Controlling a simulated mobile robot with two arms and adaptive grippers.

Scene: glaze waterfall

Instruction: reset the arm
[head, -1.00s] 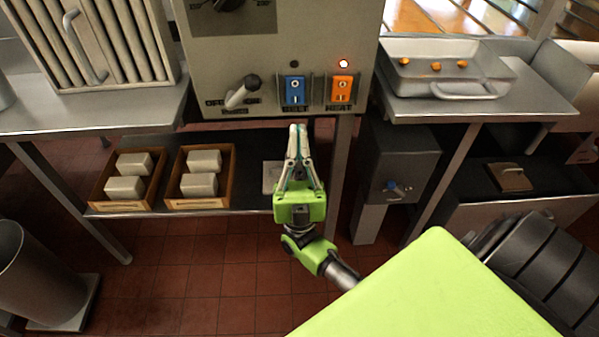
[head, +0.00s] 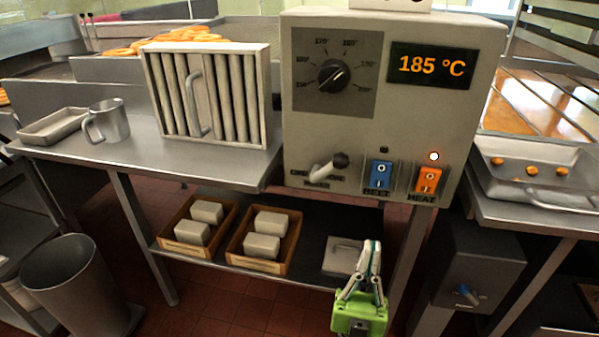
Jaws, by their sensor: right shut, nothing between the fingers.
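My right gripper (head: 370,250), with a green body and pale fingers, is at the lower middle right of the head view. Its fingers point up and are shut with nothing between them. It is below the grey control box (head: 440,113) and in front of the lower shelf, apart from the switches. The box carries a blue BELT switch (head: 379,176), an orange HEAT switch (head: 427,181) with a lit lamp above, a lever (head: 330,167), a dial (head: 332,76) and a display (head: 430,65) reading 185 °C. My left gripper is not in view.
A slatted panel with a handle (head: 197,92), a metal mug (head: 106,121) and a shallow tray (head: 56,126) stand on the left counter. Two wooden crates (head: 190,254) with pale blocks sit below. A bin (head: 70,280) stands at lower left; a fryer-like pan (head: 505,187) is at right.

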